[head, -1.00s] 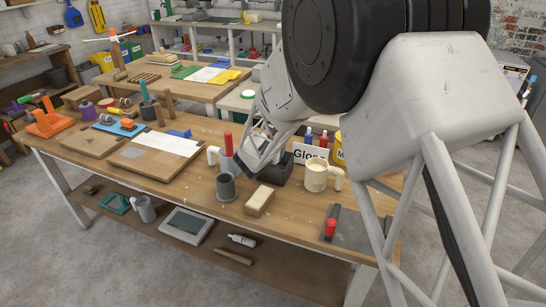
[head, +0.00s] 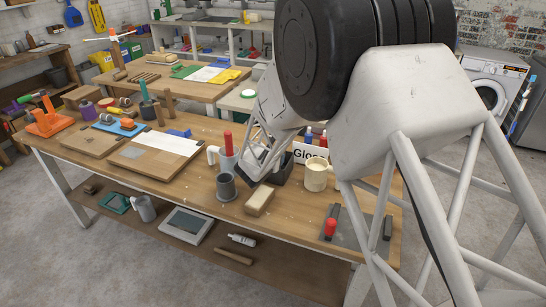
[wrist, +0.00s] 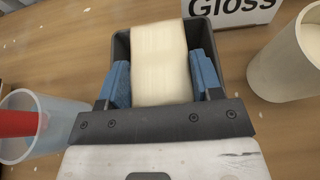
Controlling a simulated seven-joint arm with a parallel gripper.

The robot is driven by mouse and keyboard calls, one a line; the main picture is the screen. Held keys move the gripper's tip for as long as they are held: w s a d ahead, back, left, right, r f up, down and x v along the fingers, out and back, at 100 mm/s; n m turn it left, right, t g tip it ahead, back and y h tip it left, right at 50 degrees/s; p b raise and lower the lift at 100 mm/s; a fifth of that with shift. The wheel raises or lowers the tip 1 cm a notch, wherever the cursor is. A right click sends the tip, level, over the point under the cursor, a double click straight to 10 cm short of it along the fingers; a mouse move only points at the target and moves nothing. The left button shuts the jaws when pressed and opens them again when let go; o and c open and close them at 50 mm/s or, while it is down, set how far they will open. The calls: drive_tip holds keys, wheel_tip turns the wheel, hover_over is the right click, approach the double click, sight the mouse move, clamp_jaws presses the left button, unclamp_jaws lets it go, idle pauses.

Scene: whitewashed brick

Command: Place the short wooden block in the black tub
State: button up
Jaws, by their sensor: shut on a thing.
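My gripper (wrist: 160,66) is shut on a pale wooden block (wrist: 158,78), with one blue finger on each side of it. The block overlaps the opening of the black tub (wrist: 121,46) in the wrist view; I cannot tell how far above or inside it is. In the head view my gripper (head: 252,176) hides the held block and covers part of the black tub (head: 285,172), which stands on the workbench.
A cream block (head: 258,201) lies at the bench's front edge. A grey cup (head: 226,188) and a pale mug holding a red-handled thing (head: 227,147) are to the left. A cream mug (head: 316,176) stands right, and a "Gloss" sign (head: 308,152) stands behind.

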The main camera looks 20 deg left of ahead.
drive_tip(key=shift+f, duration=0.3)
drive_tip(key=o, duration=1)
drive_tip(key=shift+r, duration=0.15)
drive_tip(key=shift+r, duration=0.55)
drive_tip(key=shift+v, duration=6)
